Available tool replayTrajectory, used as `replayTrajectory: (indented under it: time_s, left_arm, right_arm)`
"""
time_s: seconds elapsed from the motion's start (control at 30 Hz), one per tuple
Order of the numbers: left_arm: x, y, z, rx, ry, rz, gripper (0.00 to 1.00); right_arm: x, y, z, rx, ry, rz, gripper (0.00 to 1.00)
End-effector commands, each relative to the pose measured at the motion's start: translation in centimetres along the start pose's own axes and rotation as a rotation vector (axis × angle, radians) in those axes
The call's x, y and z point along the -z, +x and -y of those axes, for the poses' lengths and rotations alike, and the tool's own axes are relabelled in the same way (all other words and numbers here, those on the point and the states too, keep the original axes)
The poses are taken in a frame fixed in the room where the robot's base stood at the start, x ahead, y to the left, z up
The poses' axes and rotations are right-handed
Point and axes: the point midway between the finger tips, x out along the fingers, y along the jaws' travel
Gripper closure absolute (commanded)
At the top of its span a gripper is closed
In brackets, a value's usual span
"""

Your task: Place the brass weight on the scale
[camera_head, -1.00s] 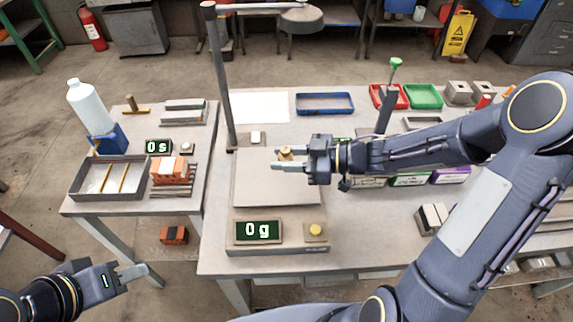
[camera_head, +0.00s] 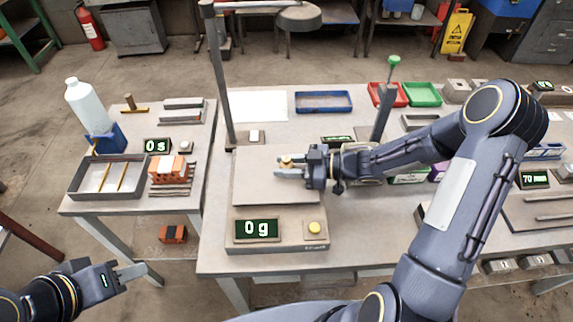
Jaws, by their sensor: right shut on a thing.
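The brass weight (camera_head: 286,161) is a small gold-coloured piece at the tips of my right gripper (camera_head: 289,168). My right gripper is shut on it, above the scale's flat grey plate (camera_head: 262,194). The scale's display (camera_head: 257,230) reads 0 g, with a yellow button (camera_head: 314,228) beside it. I cannot tell how small the gap between weight and plate is. My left gripper (camera_head: 131,272) is at the lower left, away from the tables and empty; its finger opening is unclear.
A grey post (camera_head: 222,90) stands behind the scale's left side. A blue tray (camera_head: 323,102), a red tray (camera_head: 399,95) and a green tray (camera_head: 423,94) lie farther back. The left table holds a bottle (camera_head: 88,105), a tray (camera_head: 77,192) and orange hollow bricks (camera_head: 168,168).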

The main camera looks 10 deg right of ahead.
Motion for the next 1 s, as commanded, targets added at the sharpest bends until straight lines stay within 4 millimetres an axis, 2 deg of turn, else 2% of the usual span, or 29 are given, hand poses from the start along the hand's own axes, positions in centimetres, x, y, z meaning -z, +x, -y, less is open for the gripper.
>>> replayTrajectory:
  time_s: [0.07,0.1,0.23,0.57,0.63,0.77,1.0]
  left_arm:
    - [-0.1,0.3,0.1,0.000,0.000,0.000,0.64]
    - [-0.1,0.1,0.1,0.000,0.000,0.000,0.64]
    - [-0.1,0.1,0.1,0.000,0.000,0.000,0.64]
    - [0.1,-0.1,-0.1,0.000,0.000,0.000,0.64]
    - [0.0,0.0,0.0,0.000,0.000,0.000,0.64]
    - [-0.2,0.3,0.1,0.000,0.000,0.000,0.64]
    - [-0.4,0.8,0.4,0.000,0.000,0.000,0.64]
  right_arm:
    - [-0.4,0.1,0.0,0.001,0.000,-0.001,0.98]
    - [-0.2,0.1,0.0,0.000,0.000,0.000,0.65]
    - [-0.2,0.1,0.0,0.000,0.000,0.000,0.48]
    - [0.2,-0.1,0.0,0.000,0.000,0.000,0.48]
    - [0.1,-0.6,-0.1,-0.003,0.000,0.001,0.48]
    - [0.0,-2.8,-0.1,-0.005,-0.001,0.003,0.48]
    - [0.0,-8.1,-0.1,-0.005,-0.001,0.003,0.48]
